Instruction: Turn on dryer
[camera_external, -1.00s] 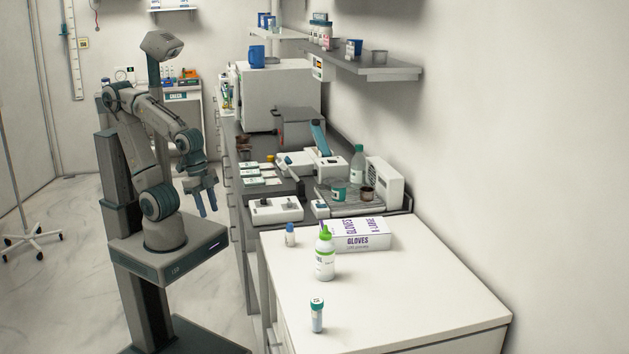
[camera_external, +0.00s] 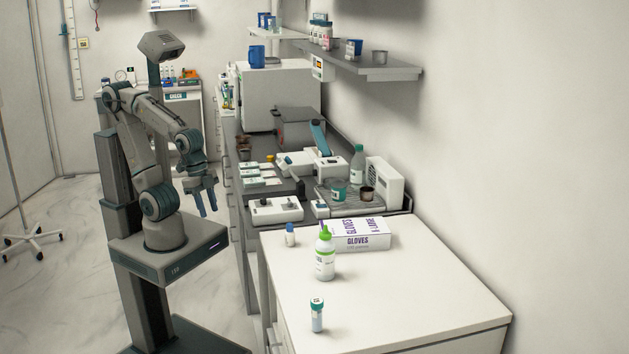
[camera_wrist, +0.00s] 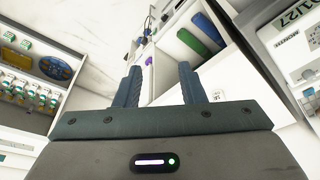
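No item is clearly labelled as a dryer. A white unit with a vented front (camera_external: 385,187) stands at the back right of the grey counter, beside a dark rack tray (camera_external: 337,208). A white control box with dark knobs (camera_external: 275,209) sits at the counter's near edge. I cannot tell which, if either, is the dryer. My gripper (camera_external: 208,210) hangs left of the counter, pointing down, apart from everything. In the wrist view its two fingers (camera_wrist: 160,68) are spread with nothing between them.
A green-capped bottle (camera_external: 325,256), a glove box (camera_external: 362,234) and small vials stand on the near white cabinet (camera_external: 420,290). A large white appliance (camera_external: 283,97) stands farther back. A grey shelf (camera_external: 385,72) overhangs the counter. The floor left of me is mostly clear.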

